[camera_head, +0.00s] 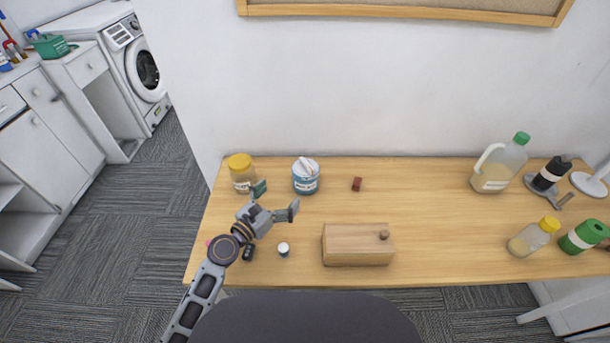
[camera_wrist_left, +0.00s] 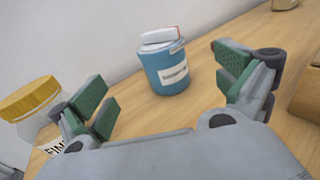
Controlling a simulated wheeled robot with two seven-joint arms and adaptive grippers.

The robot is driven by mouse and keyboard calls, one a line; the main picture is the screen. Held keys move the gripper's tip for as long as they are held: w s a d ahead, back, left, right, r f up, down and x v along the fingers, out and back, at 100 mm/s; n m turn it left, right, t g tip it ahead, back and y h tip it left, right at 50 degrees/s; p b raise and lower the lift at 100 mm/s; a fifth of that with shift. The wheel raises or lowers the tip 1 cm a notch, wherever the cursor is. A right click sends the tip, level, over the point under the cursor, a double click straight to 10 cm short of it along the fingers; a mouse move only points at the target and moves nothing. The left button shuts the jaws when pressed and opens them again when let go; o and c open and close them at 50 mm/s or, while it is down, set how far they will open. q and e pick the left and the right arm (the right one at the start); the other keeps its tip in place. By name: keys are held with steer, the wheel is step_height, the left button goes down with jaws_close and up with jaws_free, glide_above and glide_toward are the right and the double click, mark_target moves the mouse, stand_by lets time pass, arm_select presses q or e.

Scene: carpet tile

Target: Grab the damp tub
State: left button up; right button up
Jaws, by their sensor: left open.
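A blue-teal tub (camera_head: 306,184) with a pale label, its wording too small to read, stands upright near the wall on the wooden table. A white and red object rests on its top. My left gripper (camera_head: 275,198) is open and empty, in front of the tub and a little to its left. In the left wrist view the tub (camera_wrist_left: 173,75) appears beyond and between the green-padded fingers, apart from them. My right gripper is not in view.
A yellow-lidded jar (camera_head: 242,178) stands close left of the tub. A small white-topped bottle (camera_head: 283,249) and a wooden box (camera_head: 358,252) are nearer the front. A small red-brown block (camera_head: 357,184) lies right of the tub. A green-capped jug (camera_head: 500,166) stands farther right.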

mark_target(298, 177)
arm_select(q)
steer(key=shift+s, duration=0.1)
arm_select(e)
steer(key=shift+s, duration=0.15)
arm_select(q)
steer(key=shift+x, duration=3.95)
steer(key=shift+w+d, duration=0.15)
steer(key=shift+w, duration=0.2)
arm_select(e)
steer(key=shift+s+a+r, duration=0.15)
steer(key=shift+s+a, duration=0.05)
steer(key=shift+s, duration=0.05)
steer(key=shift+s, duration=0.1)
